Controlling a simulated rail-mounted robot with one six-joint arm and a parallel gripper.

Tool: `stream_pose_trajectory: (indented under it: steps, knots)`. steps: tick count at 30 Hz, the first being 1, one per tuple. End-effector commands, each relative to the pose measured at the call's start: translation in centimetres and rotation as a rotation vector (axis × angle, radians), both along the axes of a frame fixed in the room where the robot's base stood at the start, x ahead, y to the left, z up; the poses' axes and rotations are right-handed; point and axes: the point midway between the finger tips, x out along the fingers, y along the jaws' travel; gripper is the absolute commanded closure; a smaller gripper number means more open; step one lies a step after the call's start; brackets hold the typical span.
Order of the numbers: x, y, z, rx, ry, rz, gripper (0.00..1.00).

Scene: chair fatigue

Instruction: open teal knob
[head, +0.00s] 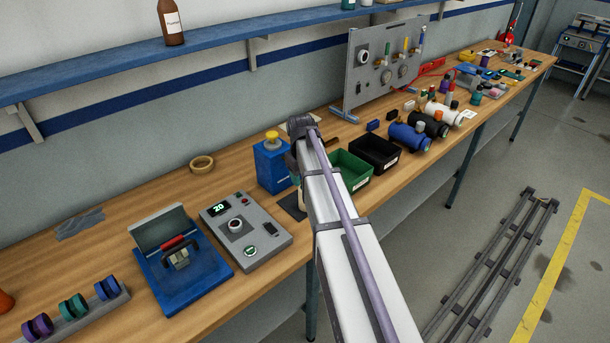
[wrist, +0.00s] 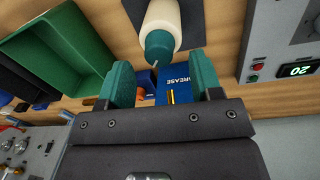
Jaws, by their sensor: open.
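My gripper (wrist: 163,78) is open, with its two teal fingers spread apart in the wrist view. A cream bottle (wrist: 162,15) with a teal tapered cap (wrist: 160,46) shows just beyond the fingers; the cap's thin tip points toward the gap between them, and I see no contact. In the head view my arm hides the gripper and most of the bottle. A teal double-disc piece (head: 73,307) sits in the rack at the lower left of the head view, far from the gripper. I cannot tell which teal part is the knob.
A blue grease box (head: 271,165) stands left of my arm; its label (wrist: 172,80) shows between the fingers. A green bin (head: 350,170) and a black bin (head: 375,153) lie right. A grey control box (head: 245,230) and a blue lidded fixture (head: 183,275) stand left.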

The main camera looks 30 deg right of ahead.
Motion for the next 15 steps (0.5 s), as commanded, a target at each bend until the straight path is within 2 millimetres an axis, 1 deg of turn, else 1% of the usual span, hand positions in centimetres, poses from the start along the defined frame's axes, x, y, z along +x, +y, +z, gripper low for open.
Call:
stream_pose_trajectory:
  steps: [1,6,7,10,12,15]
  knots:
    - [0.0,0.1,2.4,0.0,0.0,0.0,0.41]
    - [-0.1,0.4,6.7,0.0,0.0,0.001,0.41]
    - [-0.1,0.4,7.3,0.0,0.0,0.001,0.41]
    - [-0.1,0.5,8.6,0.0,0.0,0.0,0.41]
    - [-0.1,0.6,8.8,0.0,0.0,0.0,0.41]
    - [-0.1,0.6,8.6,0.0,0.0,0.0,0.41]
